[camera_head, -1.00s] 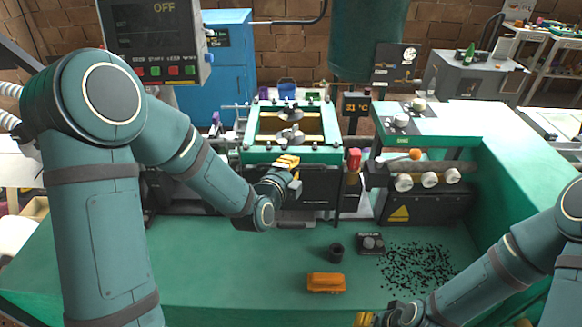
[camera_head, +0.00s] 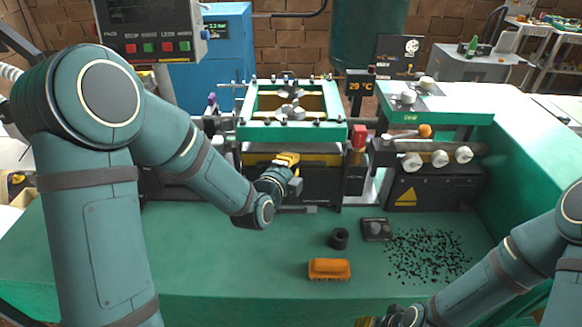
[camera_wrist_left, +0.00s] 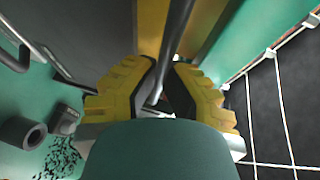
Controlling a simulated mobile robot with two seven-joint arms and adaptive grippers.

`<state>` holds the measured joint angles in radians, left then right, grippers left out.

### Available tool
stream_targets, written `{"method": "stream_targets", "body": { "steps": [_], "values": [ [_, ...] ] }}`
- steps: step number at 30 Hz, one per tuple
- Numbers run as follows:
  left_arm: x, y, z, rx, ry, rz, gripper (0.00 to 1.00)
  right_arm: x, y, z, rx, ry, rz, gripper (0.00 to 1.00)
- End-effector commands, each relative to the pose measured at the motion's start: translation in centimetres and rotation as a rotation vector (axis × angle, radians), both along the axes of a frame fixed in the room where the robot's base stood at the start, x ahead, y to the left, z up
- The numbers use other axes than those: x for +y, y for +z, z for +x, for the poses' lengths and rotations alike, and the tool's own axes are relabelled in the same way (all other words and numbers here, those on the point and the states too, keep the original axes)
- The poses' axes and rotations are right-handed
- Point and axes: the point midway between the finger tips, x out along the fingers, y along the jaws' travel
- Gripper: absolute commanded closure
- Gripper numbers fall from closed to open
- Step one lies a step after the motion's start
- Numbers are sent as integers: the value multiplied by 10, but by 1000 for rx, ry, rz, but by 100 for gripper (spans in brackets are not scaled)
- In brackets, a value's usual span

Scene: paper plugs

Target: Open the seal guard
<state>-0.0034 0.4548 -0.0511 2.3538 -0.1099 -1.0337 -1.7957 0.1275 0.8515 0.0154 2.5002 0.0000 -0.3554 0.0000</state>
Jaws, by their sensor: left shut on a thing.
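The seal guard seems to be the dark front panel (camera_head: 322,186) below the machine's green frame (camera_head: 250,133). A yellow strip (camera_head: 325,159) shows between panel and frame. My left gripper (camera_head: 286,163) is at the panel's upper front, left of its middle. In the left wrist view, its yellow fingers (camera_wrist_left: 163,92) are shut on a thin grey metal handle bar (camera_wrist_left: 176,30). The fingers hide part of the bar. My right gripper (camera_head: 370,321) is at the bottom edge, mostly cut off, so its jaw state is unclear.
On the green bench lie an orange block (camera_head: 329,269), a dark ring (camera_head: 339,238), a small dark box (camera_head: 376,229) and scattered black bits (camera_head: 428,256). White knobs (camera_head: 438,158) and a red-topped part (camera_head: 359,136) stand to the right.

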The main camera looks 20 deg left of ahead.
Motion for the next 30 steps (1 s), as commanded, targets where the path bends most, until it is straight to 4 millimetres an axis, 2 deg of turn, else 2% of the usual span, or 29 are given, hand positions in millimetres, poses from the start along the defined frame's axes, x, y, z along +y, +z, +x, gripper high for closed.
{"method": "stream_targets", "body": {
  "steps": [7,8,9,10,22,26,30],
  "values": [
    [1,-4,-1,14,0,0,100,0,1,0,-1,0,0,53],
    [1,-4,-1,14,0,0,78,0,1,0,-1,0,0,53],
    [1,-4,-1,14,0,0,64,0,1,0,-1,0,0,53],
    [1,-4,-1,14,0,0,59,0,1,0,-1,0,0,53],
    [0,4,-1,8,0,0,59,0,1,0,-1,0,0,53],
    [0,22,-1,4,-1,0,59,0,1,0,-1,0,0,53],
    [0,49,-1,2,-1,-1,59,0,1,0,-1,0,0,53]
  ]
}}
